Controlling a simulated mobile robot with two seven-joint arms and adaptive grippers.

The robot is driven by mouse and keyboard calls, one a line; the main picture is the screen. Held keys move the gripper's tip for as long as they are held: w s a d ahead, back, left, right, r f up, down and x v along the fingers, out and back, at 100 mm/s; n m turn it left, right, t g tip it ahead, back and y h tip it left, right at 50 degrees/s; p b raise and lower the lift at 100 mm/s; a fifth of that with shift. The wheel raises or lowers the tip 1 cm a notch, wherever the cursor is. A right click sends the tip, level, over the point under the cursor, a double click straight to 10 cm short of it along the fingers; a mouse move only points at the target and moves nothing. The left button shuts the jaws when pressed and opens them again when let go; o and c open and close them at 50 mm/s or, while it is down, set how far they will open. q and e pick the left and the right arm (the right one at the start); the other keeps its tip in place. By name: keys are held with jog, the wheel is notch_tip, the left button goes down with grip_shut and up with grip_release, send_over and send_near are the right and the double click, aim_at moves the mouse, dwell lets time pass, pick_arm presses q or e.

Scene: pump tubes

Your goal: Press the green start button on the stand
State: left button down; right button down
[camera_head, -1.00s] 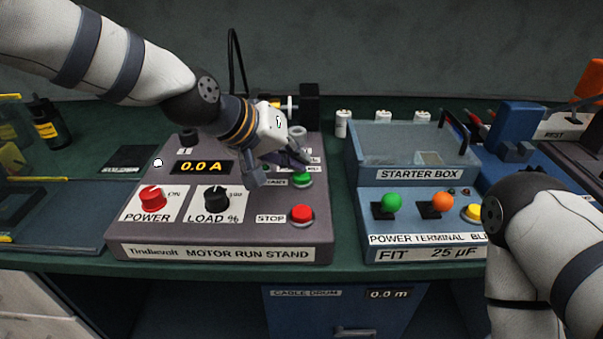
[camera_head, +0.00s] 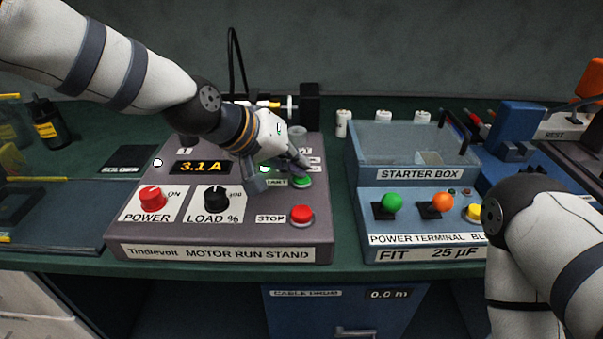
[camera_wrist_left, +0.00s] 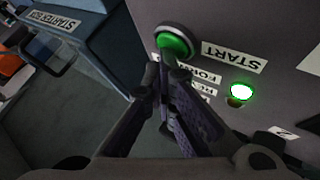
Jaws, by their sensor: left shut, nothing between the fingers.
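The green start button (camera_head: 302,181) is on the upper right of the motor run stand (camera_head: 215,254). In the left wrist view the button (camera_wrist_left: 173,40) sits beside its START label, and a small green lamp (camera_wrist_left: 241,91) is lit near it. My left gripper (camera_head: 303,170) is shut and empty, its fingertips at the button; in the wrist view the closed tips (camera_wrist_left: 163,58) overlap the button's edge. The stand's display (camera_head: 202,168) reads 3.1 A. My right arm shows at the right, but its gripper is out of view.
The red stop button (camera_head: 301,214) is just in front of the start button. The red power knob (camera_head: 151,198) and black load knob (camera_head: 216,199) are to the left. The starter box (camera_head: 420,174) stands close on the right.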

pick_arm(q)
jog(key=shift+r+p, duration=0.4)
jog(key=shift+r, duration=0.65)
pick_arm(e)
jog(key=shift+w+r, duration=0.45)
jog(key=shift+t, duration=0.3)
